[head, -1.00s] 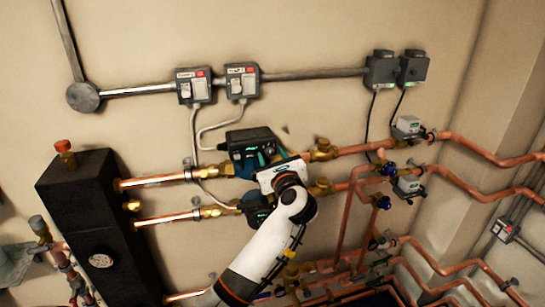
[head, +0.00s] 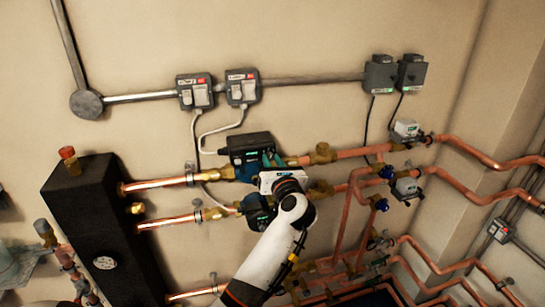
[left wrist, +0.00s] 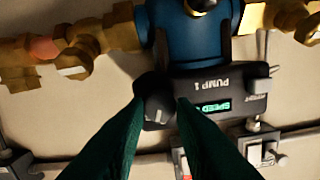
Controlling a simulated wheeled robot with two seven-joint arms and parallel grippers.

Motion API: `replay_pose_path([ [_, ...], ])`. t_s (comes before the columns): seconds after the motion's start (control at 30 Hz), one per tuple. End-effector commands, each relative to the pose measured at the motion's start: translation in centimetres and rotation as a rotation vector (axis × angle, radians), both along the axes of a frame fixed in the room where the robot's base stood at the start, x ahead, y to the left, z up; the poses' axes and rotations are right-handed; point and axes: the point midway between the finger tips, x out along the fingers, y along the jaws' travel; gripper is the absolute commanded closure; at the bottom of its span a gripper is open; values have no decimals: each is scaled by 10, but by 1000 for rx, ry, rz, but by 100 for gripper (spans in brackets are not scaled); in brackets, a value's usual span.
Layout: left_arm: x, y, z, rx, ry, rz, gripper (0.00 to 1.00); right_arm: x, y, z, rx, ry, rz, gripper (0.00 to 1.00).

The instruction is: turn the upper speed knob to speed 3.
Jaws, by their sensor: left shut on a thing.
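The upper pump (head: 247,150), blue with a dark control box, sits on the upper copper pipe. In the left wrist view its box (left wrist: 215,90) appears upside down, marked PUMP 1, with a green SPEED display (left wrist: 214,107); the number after SPEED is not readable. The black speed knob (left wrist: 154,100) with a pale mark is at the end of the box. My left gripper (head: 268,160) is at the pump; its green fingers are shut on the knob, one on each side (left wrist: 158,110). In the head view the gripper hides the knob. My right gripper is out of view.
A second pump (head: 257,212) sits just below, partly behind my left arm. Two switch boxes (head: 195,91) (head: 243,88) are on the wall above, with cables hanging down. A black block (head: 100,220) stands left; copper pipes and valves fill the right.

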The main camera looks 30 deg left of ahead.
Motion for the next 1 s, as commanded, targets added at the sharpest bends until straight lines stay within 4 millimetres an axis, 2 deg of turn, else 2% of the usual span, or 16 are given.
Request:
replay_pose_path([
  [0.03,0,-1,3,23,35,0,100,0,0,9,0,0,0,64],
  [0.1,0,-1,3,62,79,0,100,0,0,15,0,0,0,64],
  [0.5,0,-1,2,236,281,-1,100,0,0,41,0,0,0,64],
  [1.0,1,-1,-1,296,347,0,100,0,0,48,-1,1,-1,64],
])
